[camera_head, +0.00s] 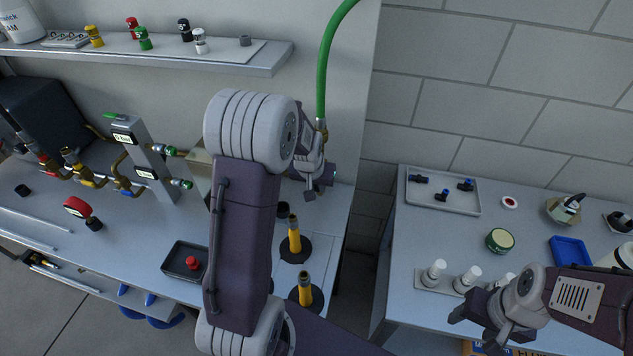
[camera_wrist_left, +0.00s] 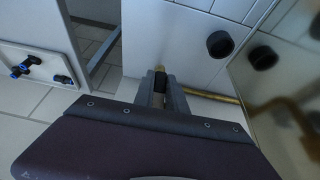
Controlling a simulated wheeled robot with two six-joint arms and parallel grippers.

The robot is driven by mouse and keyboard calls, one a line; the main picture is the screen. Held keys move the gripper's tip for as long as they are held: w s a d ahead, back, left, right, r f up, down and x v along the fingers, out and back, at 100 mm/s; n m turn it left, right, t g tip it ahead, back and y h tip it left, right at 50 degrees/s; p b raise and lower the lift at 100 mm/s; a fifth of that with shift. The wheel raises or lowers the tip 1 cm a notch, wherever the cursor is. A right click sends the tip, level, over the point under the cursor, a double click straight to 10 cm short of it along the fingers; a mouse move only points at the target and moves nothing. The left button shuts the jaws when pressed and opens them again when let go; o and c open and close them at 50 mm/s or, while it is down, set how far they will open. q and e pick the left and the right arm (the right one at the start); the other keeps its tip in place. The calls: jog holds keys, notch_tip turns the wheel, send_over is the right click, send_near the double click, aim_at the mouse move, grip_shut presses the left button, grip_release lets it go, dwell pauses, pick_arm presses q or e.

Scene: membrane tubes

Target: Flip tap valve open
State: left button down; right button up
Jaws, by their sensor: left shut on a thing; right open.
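My left gripper (camera_head: 314,174) is near the lower end of a green hose (camera_head: 322,75), above the back right of the left bench. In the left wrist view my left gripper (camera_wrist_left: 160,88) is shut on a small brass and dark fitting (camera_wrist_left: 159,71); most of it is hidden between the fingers. The hose's brass end (camera_head: 321,128) is at these fingers. Brass valves (camera_head: 85,175) with red, yellow and blue parts stand in a pipe row at the far left; which one is the tap cannot be told. My right gripper (camera_head: 478,322) is open and empty over the right bench's front.
A grey block (camera_head: 145,160) with displays and green fittings stands left of my left arm. Two yellow-topped stands (camera_head: 294,240) and a dark tray (camera_head: 184,275) are on the left bench. White bottles (camera_head: 434,273) stand near my right gripper. A gap separates the benches.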

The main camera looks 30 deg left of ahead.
pick_arm(q)
jog(key=c, duration=1.4)
grip_release()
jog(key=shift+o, duration=0.2)
jog(key=v, duration=0.9)
